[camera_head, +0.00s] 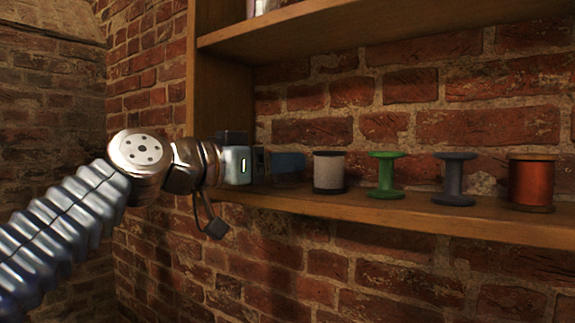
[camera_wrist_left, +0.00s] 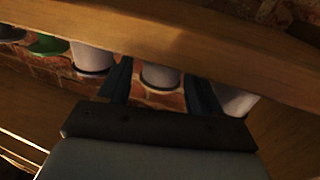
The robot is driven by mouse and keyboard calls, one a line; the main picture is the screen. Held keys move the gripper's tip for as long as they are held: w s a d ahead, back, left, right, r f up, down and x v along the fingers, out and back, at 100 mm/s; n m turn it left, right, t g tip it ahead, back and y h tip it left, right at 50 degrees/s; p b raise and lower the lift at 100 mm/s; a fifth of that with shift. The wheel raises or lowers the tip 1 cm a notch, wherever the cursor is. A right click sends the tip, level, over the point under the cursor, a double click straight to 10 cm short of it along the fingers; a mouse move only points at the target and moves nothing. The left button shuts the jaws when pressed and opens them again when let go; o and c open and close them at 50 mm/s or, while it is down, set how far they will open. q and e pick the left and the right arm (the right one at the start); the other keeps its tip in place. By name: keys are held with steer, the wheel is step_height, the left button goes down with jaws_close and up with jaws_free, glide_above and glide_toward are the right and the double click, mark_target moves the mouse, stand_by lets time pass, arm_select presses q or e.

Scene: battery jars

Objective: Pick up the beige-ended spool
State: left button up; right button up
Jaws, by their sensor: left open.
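My left gripper (camera_head: 287,166) reaches over the shelf from the left, its blue fingers beside a white spool with dark ends. In the left wrist view, which looks upside down, my left gripper (camera_wrist_left: 160,92) is open. A pale spool (camera_wrist_left: 161,76) stands between its fingers, with a gap visible on each side. Its visible end rim is dim, and I cannot tell for certain that it is beige. This spool is hidden behind the gripper in the head view. My right gripper is not in view.
The dark-ended white spool (camera_head: 329,172), a green spool (camera_head: 386,175), a grey-blue spool (camera_head: 455,179) and an orange spool (camera_head: 531,182) stand along the shelf (camera_head: 400,212). Another pale spool (camera_wrist_left: 236,101) is beyond the other finger. An upper shelf (camera_head: 380,20) and side panel (camera_head: 216,90) bound the space.

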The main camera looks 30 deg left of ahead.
arm_select(q)
steer(key=x, duration=0.1)
steer(key=p+x, duration=0.1)
steer(key=x, duration=0.2)
steer(key=shift+w+a+r, duration=0.1)
steer(key=shift+w+r, duration=0.15)
steer(key=c, duration=0.7)
